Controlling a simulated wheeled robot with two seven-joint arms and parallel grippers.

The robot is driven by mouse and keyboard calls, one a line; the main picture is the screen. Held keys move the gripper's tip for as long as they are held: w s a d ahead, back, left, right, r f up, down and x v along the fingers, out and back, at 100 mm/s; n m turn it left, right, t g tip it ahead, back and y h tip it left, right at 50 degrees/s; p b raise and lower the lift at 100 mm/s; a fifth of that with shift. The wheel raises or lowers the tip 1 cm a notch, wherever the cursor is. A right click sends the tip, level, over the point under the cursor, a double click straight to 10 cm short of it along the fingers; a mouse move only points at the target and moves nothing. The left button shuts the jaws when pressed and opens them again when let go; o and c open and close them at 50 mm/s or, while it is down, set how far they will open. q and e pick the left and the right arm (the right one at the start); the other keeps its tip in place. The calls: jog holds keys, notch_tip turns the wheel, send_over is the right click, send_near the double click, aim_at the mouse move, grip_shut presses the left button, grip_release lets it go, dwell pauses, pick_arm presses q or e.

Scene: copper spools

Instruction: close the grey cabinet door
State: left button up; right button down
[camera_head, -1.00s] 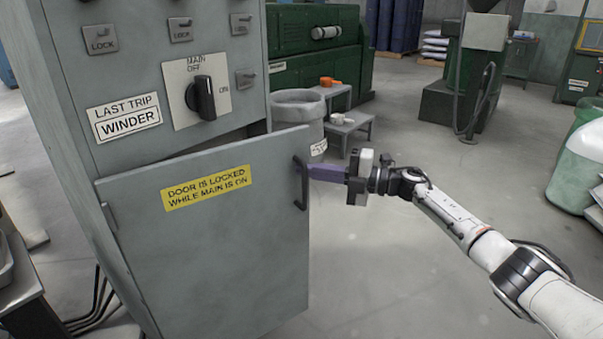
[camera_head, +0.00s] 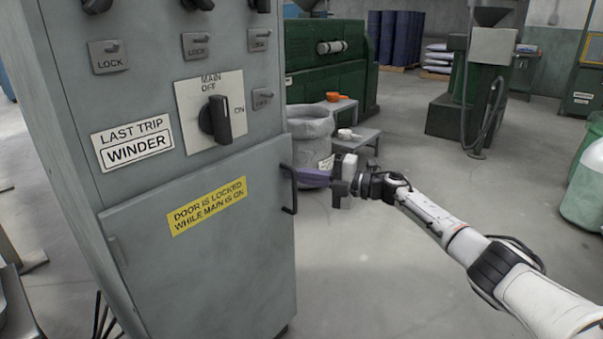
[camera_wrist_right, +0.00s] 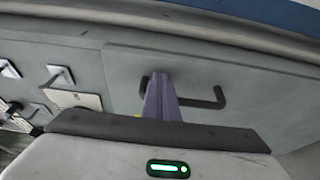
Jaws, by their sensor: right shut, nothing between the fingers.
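The grey cabinet door (camera_head: 215,265) fills the lower front of the grey cabinet in the head view and looks flush or nearly flush with it; I cannot tell if a small gap is left. It bears a yellow label (camera_head: 207,206) and a dark bar handle (camera_head: 290,189) at its right edge. My right gripper (camera_head: 304,177) is shut and empty, its purple fingers at the handle from the right. In the right wrist view the fingers (camera_wrist_right: 162,98) overlap the handle (camera_wrist_right: 205,103); contact is unclear. My left gripper is not in view.
A main switch (camera_head: 216,120) sits on the cabinet above the door, with several small lock switches around it. A grey bin (camera_head: 311,140) and a small step stand (camera_head: 352,140) are behind my right gripper.

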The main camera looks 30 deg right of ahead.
jog(key=shift+w+a+r, duration=0.25)
jog(key=shift+w+a, duration=0.1)
jog(key=shift+w, duration=0.1)
jog(key=shift+w+a+r, duration=0.25)
jog(key=shift+w+a, duration=0.05)
jog(key=shift+w, duration=0.15)
jog(key=shift+d, duration=0.15)
jog(key=shift+s+d+h, duration=0.3)
jog(key=shift+s, duration=0.15)
pick_arm(q)
jog(key=p, duration=0.1)
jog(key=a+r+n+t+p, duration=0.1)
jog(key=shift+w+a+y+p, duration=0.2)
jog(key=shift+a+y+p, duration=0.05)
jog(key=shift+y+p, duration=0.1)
pick_arm(e)
jog(key=v, duration=1.1)
jog(key=shift+d+f+y, duration=0.2)
jog(key=shift+f+y, duration=0.2)
jog(key=shift+f, duration=0.2)
